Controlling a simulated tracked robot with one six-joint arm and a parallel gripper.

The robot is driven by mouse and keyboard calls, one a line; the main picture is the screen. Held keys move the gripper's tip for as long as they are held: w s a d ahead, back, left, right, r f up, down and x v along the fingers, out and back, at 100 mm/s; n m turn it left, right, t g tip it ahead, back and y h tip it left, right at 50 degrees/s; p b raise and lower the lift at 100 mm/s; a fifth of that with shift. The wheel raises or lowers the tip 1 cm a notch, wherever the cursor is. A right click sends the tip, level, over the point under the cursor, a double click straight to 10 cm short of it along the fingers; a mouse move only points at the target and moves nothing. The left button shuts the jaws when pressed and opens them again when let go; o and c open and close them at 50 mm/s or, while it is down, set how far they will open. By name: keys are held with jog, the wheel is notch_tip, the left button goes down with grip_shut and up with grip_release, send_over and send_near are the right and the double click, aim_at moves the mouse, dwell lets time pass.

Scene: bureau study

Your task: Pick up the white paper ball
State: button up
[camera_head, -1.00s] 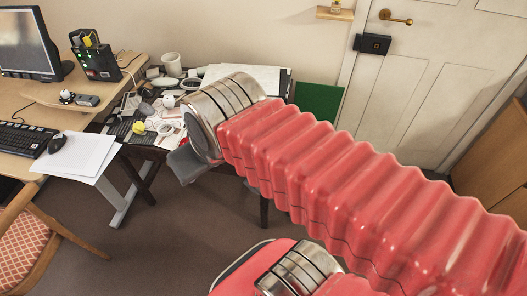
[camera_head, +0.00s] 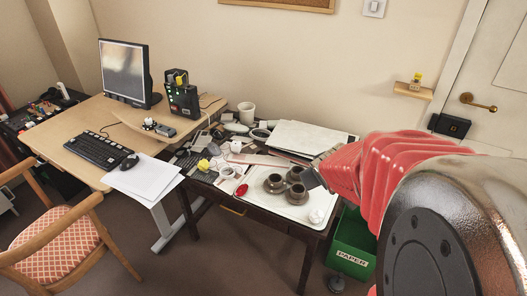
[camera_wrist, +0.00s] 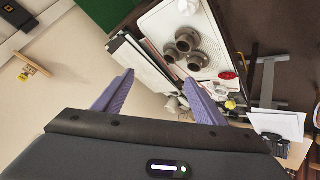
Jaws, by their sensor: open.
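The white paper ball (camera_head: 316,216) lies on the right front corner of a white tray (camera_head: 297,211) on the dark side table.
Dark cups (camera_head: 274,183) stand on the tray near the ball. A red object (camera_head: 241,190) and yellow ball (camera_head: 203,164) lie to the left. A folder stack (camera_head: 305,138) lies behind. A green PAPER bin (camera_head: 351,247) stands on the floor to the right.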

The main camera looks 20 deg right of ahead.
send_over(320, 219)
jog(key=s, duration=0.2)
notch_tip(320, 219, down, 6)
jog(key=r, duration=0.1)
jog(key=s+d+f+n+t+y, duration=0.15)
jog(key=d+f, duration=0.25)
jog(key=f, duration=0.4)
jog(key=s+a+f+m+t+y, duration=0.2)
jog(key=s+a+f+t+y, duration=0.1)
jog(key=s+f, duration=0.6)
jog(key=shift+f+t+y, duration=0.2)
jog(key=shift+t+y, duration=0.65)
jog(key=x, duration=0.8)
jog(key=shift+w+f, duration=0.1)
jog(key=shift+w, duration=0.1)
jog(key=shift+f, duration=0.1)
